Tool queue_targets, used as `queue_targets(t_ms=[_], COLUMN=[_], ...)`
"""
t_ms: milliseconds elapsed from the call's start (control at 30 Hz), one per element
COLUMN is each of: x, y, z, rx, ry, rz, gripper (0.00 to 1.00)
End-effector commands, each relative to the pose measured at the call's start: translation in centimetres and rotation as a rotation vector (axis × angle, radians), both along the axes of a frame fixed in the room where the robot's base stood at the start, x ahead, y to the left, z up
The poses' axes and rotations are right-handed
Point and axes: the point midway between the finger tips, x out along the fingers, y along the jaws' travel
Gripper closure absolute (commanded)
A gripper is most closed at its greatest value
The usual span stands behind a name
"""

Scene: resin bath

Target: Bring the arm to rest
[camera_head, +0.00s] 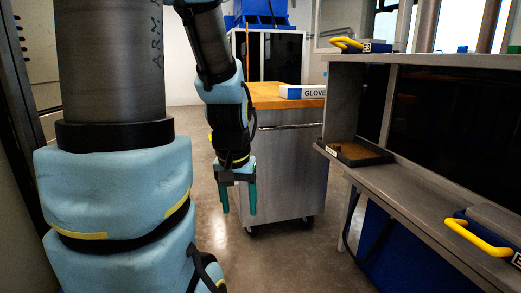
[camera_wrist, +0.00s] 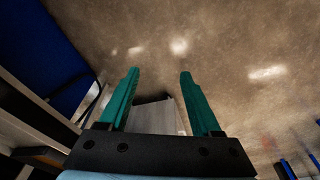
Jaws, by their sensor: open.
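My gripper (camera_head: 238,199) hangs below the end of my arm in the head view, with its two green fingers pointing down. It is in the air in front of the grey wheeled cabinet. In the wrist view my gripper (camera_wrist: 156,88) has its fingers well apart, with nothing between them but the floor and part of a grey box-like surface beyond. The gripper is open and empty. My arm is bent, with its light blue padded links at the left and centre of the head view.
The wheeled cabinet (camera_head: 285,175) has a wooden top with a glove box (camera_head: 303,92) on it. At right a metal bench (camera_head: 425,195) carries a dark tray (camera_head: 358,152) and a yellow-handled item (camera_head: 478,238). A shelf above holds another yellow handle (camera_head: 346,42). Floor (camera_head: 300,255) shows below.

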Motion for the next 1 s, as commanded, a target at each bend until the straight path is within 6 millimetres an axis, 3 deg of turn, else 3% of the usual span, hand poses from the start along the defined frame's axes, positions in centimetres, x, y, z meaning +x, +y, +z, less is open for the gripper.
queue_targets(t_ms=[67,133,467,800,1000], x=[-1.9,-1.8,-1.7,-1.7,-1.7], y=[2.0,1.9,1.8,1.8,1.8], z=[-2.0,0.3,7.7,18.5,23.3], rx=[0.013,0.013,0.012,0.012,0.011], ry=[0.038,0.033,0.031,0.031,0.031], rz=[0.058,0.056,0.052,0.051,0.05], gripper=[0.35,0.35,0.35,0.35,0.35])
